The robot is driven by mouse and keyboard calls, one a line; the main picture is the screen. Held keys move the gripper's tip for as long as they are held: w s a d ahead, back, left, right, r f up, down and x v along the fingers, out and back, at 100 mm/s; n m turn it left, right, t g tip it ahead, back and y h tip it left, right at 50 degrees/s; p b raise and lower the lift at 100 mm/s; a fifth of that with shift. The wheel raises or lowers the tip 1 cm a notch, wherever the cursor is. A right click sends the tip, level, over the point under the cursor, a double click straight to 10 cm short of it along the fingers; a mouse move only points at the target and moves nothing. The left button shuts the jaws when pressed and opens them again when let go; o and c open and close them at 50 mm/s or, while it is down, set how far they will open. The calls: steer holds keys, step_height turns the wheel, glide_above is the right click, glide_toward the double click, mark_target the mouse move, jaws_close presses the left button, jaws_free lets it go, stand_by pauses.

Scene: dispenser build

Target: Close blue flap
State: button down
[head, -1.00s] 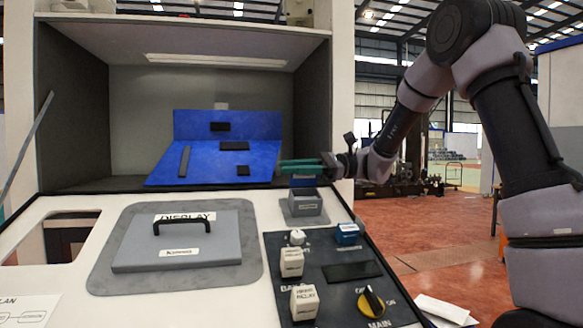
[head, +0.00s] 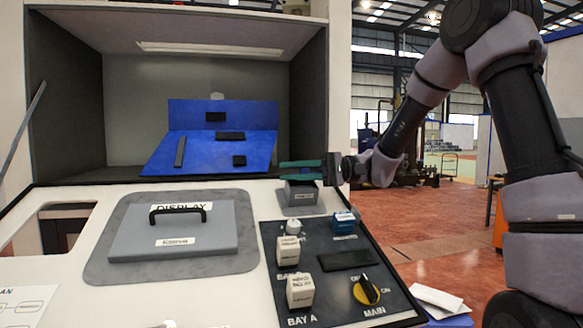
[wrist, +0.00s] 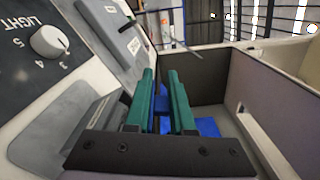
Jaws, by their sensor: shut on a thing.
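My gripper (head: 283,170) reaches in from the right, just above a small grey box (head: 299,198) at the back right of the sloping console. Its two green fingers lie level over the box's top. In the wrist view, my gripper (wrist: 160,73) has a blue piece, the blue flap (wrist: 161,100), between its fingers, and is shut on it. The fingers hide most of the flap in the head view, so its exact tilt cannot be told.
A blue panel (head: 208,152) with black parts lies inside the open cabinet, behind the console. A grey lid (head: 172,232) with a black handle is at left. White blocks, a blue block (head: 344,222) and a yellow-black knob (head: 367,290) stand in front of the box.

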steer(key=shift+s+f+n, duration=0.1)
steer(key=shift+f+n, duration=0.35)
steer(key=shift+n, duration=0.65)
steer(key=c, duration=0.8)
jaws_free()
steer(key=shift+f, duration=0.1)
steer(key=shift+c, duration=0.2)
